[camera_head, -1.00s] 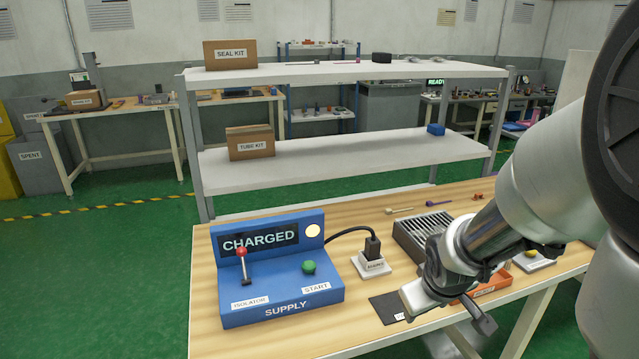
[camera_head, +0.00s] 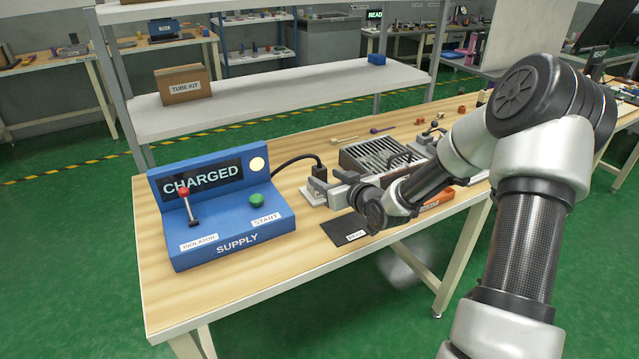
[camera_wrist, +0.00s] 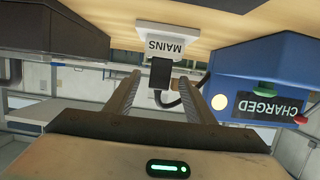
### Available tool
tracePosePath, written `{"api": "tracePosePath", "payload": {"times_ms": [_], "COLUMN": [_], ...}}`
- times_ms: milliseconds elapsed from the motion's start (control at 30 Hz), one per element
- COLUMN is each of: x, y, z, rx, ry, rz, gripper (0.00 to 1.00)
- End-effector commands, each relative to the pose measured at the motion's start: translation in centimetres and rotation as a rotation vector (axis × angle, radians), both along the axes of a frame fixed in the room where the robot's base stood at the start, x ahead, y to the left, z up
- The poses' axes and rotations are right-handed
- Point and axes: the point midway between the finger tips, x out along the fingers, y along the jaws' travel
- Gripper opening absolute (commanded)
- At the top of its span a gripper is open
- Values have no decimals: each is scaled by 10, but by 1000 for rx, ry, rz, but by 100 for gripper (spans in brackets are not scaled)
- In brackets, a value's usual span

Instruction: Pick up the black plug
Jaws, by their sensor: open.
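The black plug (camera_head: 319,173) stands in the white mains socket on the bench, right of the blue supply box (camera_head: 225,215). In the wrist view, which is upside down, the plug (camera_wrist: 160,73) lies between the two fingers of my open gripper (camera_wrist: 168,76), with the socket (camera_wrist: 161,42) marked MAINS beyond it. A gap shows beside the plug; I cannot tell whether either finger touches it. In the head view my gripper (camera_head: 333,190) reaches in low from the right and partly hides the socket. The black cable (camera_head: 292,160) curves from the plug to the supply box.
The supply box reads CHARGED, with a red-knobbed isolator lever (camera_head: 187,205) and green start button (camera_head: 257,200). A slotted metal rack (camera_head: 375,152) stands behind my arm. A dark mat (camera_head: 342,230) lies near the front edge.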

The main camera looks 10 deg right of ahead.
Motion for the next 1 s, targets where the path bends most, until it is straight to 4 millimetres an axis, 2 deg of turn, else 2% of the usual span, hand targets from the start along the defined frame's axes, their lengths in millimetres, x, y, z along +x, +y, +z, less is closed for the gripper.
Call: {"api": "tracePosePath", "payload": {"times_ms": [100, 367, 667, 967, 1000], "x": [19, 36, 75, 79, 79], "y": [7, 12, 25, 26, 26], "z": [-8, -12, -21, -22, -22], "rx": [1, 1, 0, 0, -1], "ry": [0, 1, 0, 2, 2], "rz": [1, 1, 1, 0, 0], "gripper": [49, 49, 49, 49, 44]}}
